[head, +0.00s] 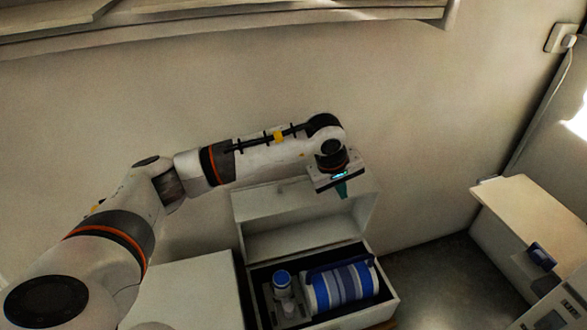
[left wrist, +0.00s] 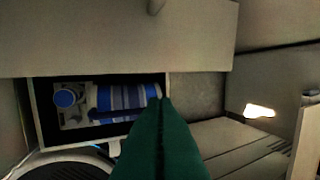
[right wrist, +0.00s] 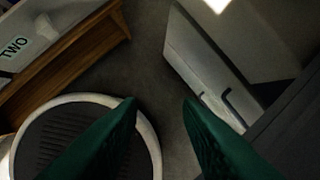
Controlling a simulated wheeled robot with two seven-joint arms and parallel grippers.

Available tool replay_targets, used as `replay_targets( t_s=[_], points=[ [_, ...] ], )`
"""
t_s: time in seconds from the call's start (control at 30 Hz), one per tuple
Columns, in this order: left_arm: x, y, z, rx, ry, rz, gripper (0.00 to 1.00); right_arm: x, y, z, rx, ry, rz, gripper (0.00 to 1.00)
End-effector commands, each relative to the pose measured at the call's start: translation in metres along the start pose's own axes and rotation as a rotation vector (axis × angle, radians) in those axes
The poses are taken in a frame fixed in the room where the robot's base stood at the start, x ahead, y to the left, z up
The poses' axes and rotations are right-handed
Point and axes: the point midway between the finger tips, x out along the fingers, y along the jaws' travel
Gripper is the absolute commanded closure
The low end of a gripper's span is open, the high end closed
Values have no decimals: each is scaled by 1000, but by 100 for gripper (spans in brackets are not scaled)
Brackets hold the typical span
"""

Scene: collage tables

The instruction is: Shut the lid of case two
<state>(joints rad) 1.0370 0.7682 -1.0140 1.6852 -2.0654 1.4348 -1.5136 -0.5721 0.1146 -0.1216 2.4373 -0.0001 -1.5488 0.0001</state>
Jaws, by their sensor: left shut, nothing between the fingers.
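An open pale case (head: 385,302) stands against the wall in the head view, its lid (head: 300,215) raised at the back. Inside are a blue-and-white striped roll (head: 342,287) and a blue-capped item (head: 282,280). The lid also shows across the top of the left wrist view (left wrist: 115,45), above the case's contents. My left gripper (head: 343,192) is shut and empty, in front of the lid's upper right part and above the case. My right gripper (right wrist: 159,103) is open and empty. A pale front marked TWO (right wrist: 14,47) shows on a wooden stand in the right wrist view.
A pale flat-topped box (head: 195,290) stands close to the case's left. Another pale unit (head: 530,235) with a blue item stands at the right. Bare floor (head: 440,270) lies between it and the case. A shelf (head: 210,18) runs along the top.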

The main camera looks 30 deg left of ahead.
Motion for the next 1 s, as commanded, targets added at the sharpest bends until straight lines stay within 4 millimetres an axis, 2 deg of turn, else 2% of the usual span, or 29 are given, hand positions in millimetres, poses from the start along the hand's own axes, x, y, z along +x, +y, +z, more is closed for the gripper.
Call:
replay_targets(
  t_s=[0.03,0.1,0.23,0.37,0.47,0.53,0.8,1.0],
  points=[
    [-14,13,33,27,-102,82,100,0,0,0,0,1,0,67],
    [-31,30,66,52,-207,189,100,0,0,0,0,2,0,67],
    [-53,50,99,67,-310,309,100,2,0,0,-1,6,0,67],
    [-51,58,108,70,-331,341,100,4,0,-2,-2,9,-1,67],
    [-38,62,112,68,-330,342,100,2,-1,-2,-3,5,-2,67],
    [-26,66,115,68,-328,341,100,-10,-2,-2,-7,-10,-6,67],
    [16,80,130,69,-327,337,100,3,-2,-7,-7,1,-6,67],
    [30,85,136,69,-328,336,100,6,-2,-7,-7,0,-6,67]
  ],
)
